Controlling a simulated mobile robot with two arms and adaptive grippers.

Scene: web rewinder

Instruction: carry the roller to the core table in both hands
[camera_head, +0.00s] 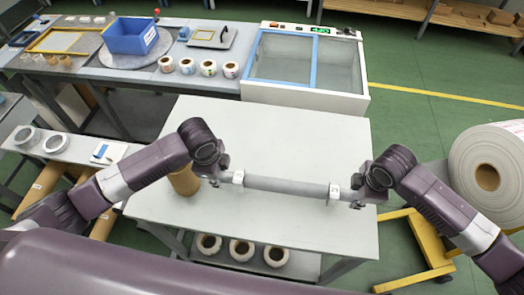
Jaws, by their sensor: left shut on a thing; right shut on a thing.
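The roller (285,186) is a long grey bar lying crosswise in front of me, over the near part of the white table (280,135). My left gripper (215,181) is shut on its left end. My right gripper (358,202) is shut on its right end. White blocks show at the roller near each end, the left block (238,178) and the right block (334,192). I cannot tell whether the roller rests on them or on the table. The fingertips are small and partly hidden by the wrists.
A brown core (184,180) stands on the table's left side, close to my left arm. Several rolls (242,250) lie on the shelf below. A glass-topped box (305,65) stands behind. A large white roll (490,170) is at right. The table's middle is clear.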

